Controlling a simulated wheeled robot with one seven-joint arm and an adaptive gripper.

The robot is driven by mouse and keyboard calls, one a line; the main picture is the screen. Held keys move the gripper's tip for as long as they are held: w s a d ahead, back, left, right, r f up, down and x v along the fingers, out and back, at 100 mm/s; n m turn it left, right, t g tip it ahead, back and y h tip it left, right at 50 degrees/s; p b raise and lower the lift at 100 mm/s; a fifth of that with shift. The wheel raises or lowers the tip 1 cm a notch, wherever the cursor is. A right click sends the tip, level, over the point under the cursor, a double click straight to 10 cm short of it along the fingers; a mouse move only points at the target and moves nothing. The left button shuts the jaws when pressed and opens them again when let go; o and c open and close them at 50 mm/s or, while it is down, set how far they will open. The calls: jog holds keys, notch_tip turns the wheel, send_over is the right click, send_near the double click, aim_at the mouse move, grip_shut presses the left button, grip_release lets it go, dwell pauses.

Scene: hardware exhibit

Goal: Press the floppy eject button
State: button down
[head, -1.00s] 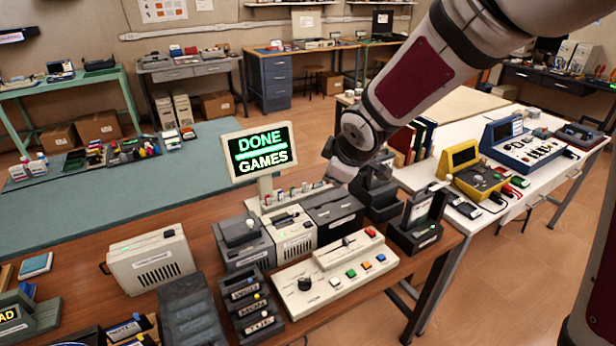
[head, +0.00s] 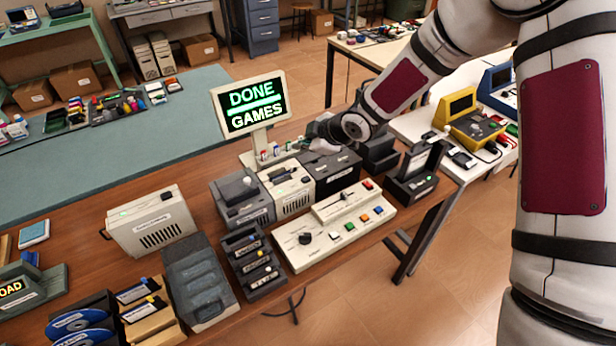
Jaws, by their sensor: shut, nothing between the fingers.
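Three box units stand side by side on the wooden table: a dark grey one (head: 242,202), a beige one (head: 292,196) with a dark slot on top, and a black one (head: 336,178). They look like drives, but the eject button is too small to make out. My gripper (head: 318,146) is shut and empty, low over the back of the beige and black units. Contact cannot be told. A monitor (head: 250,104) behind them reads "DONE GAMES" in green.
A beige control panel (head: 334,226) with coloured buttons sits in front of the units. A dark disk rack (head: 252,262) is at its left, and a black upright device (head: 414,176) at its right. A beige case (head: 152,222) stands farther left.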

aim_at(304, 180)
jog(key=shift+f+b, duration=0.5)
jog(key=shift+f, duration=3.9)
jog(key=shift+f, duration=0.1)
jog(key=shift+f, duration=0.3)
jog(key=shift+f, duration=0.4)
jog(key=shift+r, duration=0.8)
jog(key=shift+r, duration=0.1)
jog(key=shift+r+p, duration=0.3)
jog(key=shift+r, duration=2.1)
